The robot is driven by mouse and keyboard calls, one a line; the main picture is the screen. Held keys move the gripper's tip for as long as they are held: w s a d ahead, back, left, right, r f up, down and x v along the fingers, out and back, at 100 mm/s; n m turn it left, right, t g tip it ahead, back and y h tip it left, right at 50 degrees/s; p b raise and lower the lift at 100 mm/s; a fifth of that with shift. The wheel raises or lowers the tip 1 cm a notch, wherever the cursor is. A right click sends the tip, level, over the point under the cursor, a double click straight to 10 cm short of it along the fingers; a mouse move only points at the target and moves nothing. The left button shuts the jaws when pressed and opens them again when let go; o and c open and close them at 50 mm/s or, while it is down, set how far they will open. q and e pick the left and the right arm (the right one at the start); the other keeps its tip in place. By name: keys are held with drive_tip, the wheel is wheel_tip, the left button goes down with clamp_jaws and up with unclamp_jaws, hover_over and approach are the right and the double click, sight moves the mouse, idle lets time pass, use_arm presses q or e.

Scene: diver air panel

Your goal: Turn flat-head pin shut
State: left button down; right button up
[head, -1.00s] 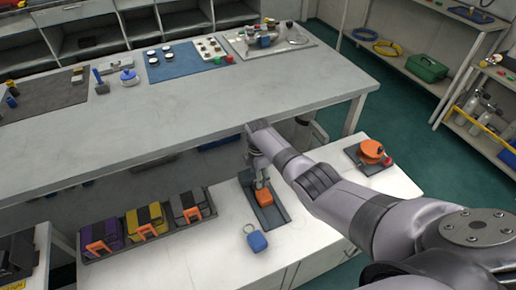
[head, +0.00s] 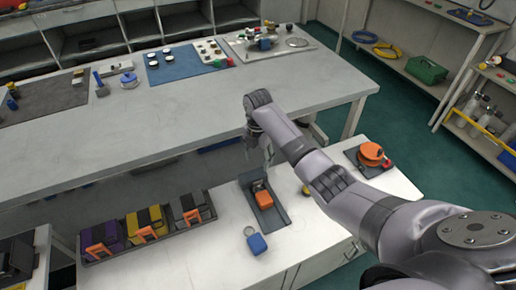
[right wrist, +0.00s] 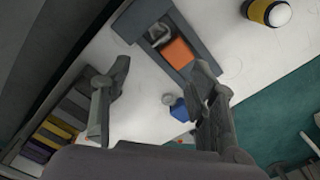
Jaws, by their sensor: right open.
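My right gripper (head: 262,152) hangs above the gap between the two benches, behind the grey holder. In the right wrist view my right gripper (right wrist: 163,82) has its fingers spread with nothing between them. An orange block (head: 263,198) lies in the grey holder (head: 278,216) on the near white counter. It also shows in the right wrist view (right wrist: 178,52), beyond the fingers. The panel with fittings (head: 295,40) is at the back right of the far bench. I cannot make out a flat-head pin. My left gripper is not in view.
A blue tag with a ring (head: 257,243) lies in front of the holder. A rack with purple, yellow and grey cases (head: 206,222) stands left. An orange round device (head: 370,150) sits at the counter's right. The far bench's front half (head: 170,120) is clear.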

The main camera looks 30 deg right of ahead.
drive_tip(key=shift+r, duration=1.8)
drive_tip(key=shift+s+f, duration=0.1)
